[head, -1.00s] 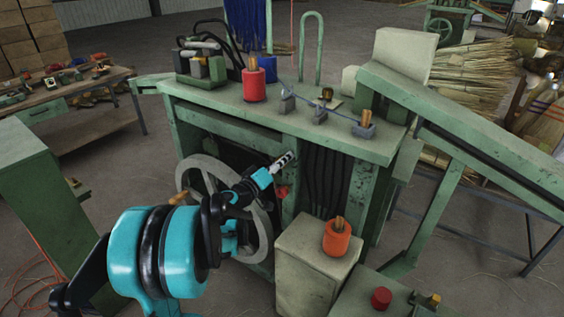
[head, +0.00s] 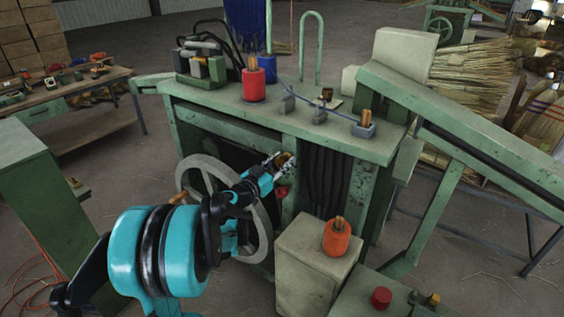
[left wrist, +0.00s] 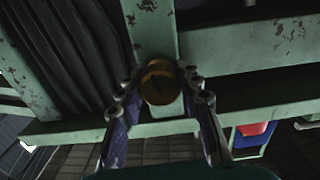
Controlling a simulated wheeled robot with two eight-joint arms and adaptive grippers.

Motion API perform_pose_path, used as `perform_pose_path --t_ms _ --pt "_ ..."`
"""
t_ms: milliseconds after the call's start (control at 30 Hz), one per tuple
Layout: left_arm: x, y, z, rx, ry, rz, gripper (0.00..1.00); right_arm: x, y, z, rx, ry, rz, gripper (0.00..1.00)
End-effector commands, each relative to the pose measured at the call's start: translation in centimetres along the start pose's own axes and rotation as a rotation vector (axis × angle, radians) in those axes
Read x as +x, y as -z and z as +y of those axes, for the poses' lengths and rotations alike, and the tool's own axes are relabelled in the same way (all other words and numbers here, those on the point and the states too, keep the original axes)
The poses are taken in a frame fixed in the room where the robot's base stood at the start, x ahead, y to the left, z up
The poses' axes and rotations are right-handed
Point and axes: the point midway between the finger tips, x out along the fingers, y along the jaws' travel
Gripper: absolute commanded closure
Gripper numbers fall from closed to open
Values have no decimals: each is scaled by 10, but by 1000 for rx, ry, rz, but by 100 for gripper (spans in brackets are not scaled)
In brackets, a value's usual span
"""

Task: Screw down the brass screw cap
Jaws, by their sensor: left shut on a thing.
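The brass screw cap (left wrist: 158,82) is round and dull gold. It sits at a green upright of the machine frame, below the bench top; in the head view it shows small and partly covered (head: 285,159). My left gripper (head: 278,161) reaches to it from the lower left. In the left wrist view its two fingers (left wrist: 160,92) stand on either side of the cap, closed on it. The cap's thread and back side are hidden. My right gripper is not in view.
A grey handwheel (head: 195,172) stands close beside my left arm. A red knob (head: 282,191) is just below the gripper. Dark hoses (head: 325,178) hang to its right. A pale cabinet (head: 318,260) with an orange spool (head: 337,237) stands in front.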

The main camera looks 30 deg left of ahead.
Motion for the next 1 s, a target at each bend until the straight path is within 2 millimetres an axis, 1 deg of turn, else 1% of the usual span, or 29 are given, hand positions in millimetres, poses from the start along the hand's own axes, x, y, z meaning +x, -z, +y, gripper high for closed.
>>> perform_pose_path --t_ms 267,667,700,733,767,1000 --pt "0 -1 1 55 -2 -1 94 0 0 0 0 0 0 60" --pt "0 -1 1 58 -2 -2 94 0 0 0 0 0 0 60" --pt "0 -1 1 58 -2 -1 55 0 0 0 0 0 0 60" --pt "0 -1 1 58 -2 -1 47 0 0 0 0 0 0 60" --pt "0 -1 1 58 -2 -1 44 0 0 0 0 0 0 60" --pt "0 0 0 56 -1 -1 44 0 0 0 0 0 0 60"
